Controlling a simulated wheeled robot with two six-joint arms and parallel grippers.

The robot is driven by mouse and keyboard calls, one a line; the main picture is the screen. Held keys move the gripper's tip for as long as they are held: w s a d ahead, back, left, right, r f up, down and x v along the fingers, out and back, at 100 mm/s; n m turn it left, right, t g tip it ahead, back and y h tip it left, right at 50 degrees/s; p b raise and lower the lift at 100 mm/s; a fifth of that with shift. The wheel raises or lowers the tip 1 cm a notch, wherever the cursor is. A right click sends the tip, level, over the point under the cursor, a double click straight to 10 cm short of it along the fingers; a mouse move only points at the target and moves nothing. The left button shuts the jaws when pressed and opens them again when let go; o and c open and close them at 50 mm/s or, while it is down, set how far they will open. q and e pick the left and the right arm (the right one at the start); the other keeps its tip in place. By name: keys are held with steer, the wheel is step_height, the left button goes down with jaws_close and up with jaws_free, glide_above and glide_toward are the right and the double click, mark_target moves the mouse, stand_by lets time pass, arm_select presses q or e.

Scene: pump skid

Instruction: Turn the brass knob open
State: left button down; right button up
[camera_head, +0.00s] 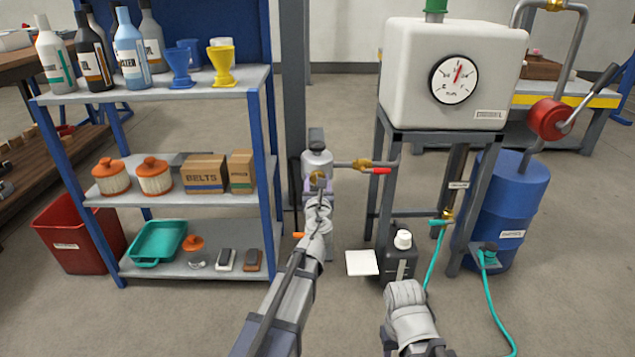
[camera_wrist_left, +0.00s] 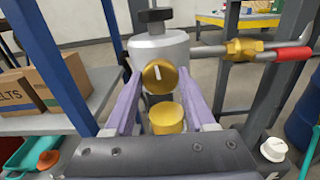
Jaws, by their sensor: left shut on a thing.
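The brass knob (camera_head: 318,176) is on the front of a grey cylindrical pump body (camera_head: 317,158) between the shelf and the tank stand. In the left wrist view the knob (camera_wrist_left: 160,77) faces me, with a pale mark that is nearly upright and tilted slightly left. My left gripper (camera_head: 319,184) is at the knob. Its two purple fingers (camera_wrist_left: 162,80) flank the knob on both sides and are shut on it. A second brass, cup-shaped part (camera_wrist_left: 166,118) shows below the knob, between the fingers.
A brass fitting with a red-handled lever (camera_head: 381,171) is on the pipe to the right. A white tank with a gauge (camera_head: 458,78) stands on a frame. A dark bottle (camera_head: 400,262) and white pad (camera_head: 361,262) are on the floor. A loaded shelf (camera_head: 190,197) is left.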

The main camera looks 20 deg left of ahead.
arm_select(q)
steer(key=shift+a+n, duration=0.1)
steer(key=shift+n, duration=8)
steer(key=shift+c, duration=1.1)
jaws_free()
